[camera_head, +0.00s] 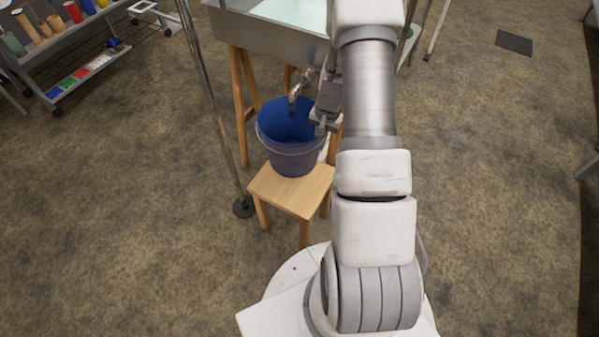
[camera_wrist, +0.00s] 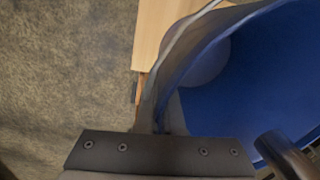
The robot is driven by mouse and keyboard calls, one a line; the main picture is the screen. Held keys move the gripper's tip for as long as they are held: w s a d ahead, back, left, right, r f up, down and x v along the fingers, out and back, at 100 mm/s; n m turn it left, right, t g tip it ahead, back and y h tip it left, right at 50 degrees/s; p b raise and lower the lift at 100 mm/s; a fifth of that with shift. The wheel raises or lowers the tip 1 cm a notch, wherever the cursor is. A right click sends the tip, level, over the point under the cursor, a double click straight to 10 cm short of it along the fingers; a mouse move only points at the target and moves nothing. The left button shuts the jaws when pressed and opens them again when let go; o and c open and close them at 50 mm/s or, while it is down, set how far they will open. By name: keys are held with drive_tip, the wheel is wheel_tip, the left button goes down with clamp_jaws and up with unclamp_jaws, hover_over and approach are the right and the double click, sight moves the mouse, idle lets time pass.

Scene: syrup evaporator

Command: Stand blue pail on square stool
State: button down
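The blue pail (camera_head: 291,160) is upright at the back part of the square wooden stool (camera_head: 293,195). Its base overlaps the stool top in the head view; I cannot tell whether it rests there or hangs just above. My gripper (camera_head: 324,118) is at the pail's right rim and looks shut on it. In the wrist view the pail's wall and rim run down to the middle of my dark gripper (camera_wrist: 160,138), and the pail's blue inside (camera_wrist: 255,75) looks empty. A pale corner of the stool (camera_wrist: 150,40) shows beyond the pail. My arm hides part of the right side.
A metal spout (camera_head: 299,90) from the evaporator pan (camera_head: 265,38) hangs over the pail's back; a pipe end (camera_wrist: 284,152) shows in the wrist view. A thin upright post (camera_head: 215,105) stands left of the stool. A shelf rack (camera_head: 75,40) is far left. Floor at left is clear.

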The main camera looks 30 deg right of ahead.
wheel_tip(320, 180, down, 10)
drive_tip(key=b, duration=0.3)
drive_tip(key=shift+r, duration=0.15)
drive_tip(key=shift+b, duration=0.3)
drive_tip(key=shift+f, duration=0.3)
drive_tip(key=c, duration=1.1)
unclamp_jaws()
drive_tip(key=shift+r, duration=0.1)
drive_tip(key=shift+o, duration=0.2)
drive_tip(key=shift+r, duration=0.1)
